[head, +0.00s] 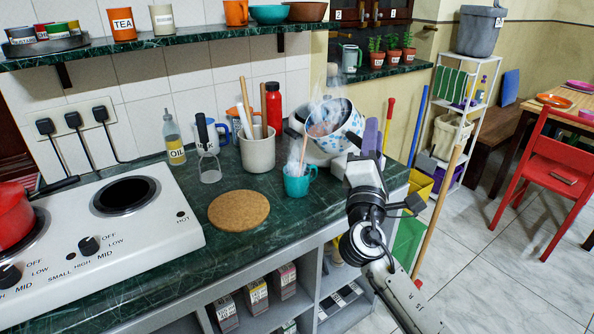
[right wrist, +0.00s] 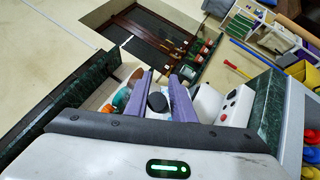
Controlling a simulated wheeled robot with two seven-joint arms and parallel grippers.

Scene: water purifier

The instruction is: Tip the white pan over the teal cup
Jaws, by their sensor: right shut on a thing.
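The white pan (head: 349,126) with blue spots is tilted to the left above the teal cup, its open side facing left and steam around it. A thin reddish-brown stream runs from its lip down toward the teal cup (head: 298,182). The cup stands upright on the green counter, with steam above it. My right gripper (head: 370,137) is at the pan's right side and shut on its handle; the dark handle end (right wrist: 157,102) shows between the purple fingers in the right wrist view. My left gripper is not in view.
A cream utensil pot (head: 257,152) stands close behind the cup. A round cork mat (head: 239,210) lies left of it. The white stove (head: 110,235) with a red pot is at left.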

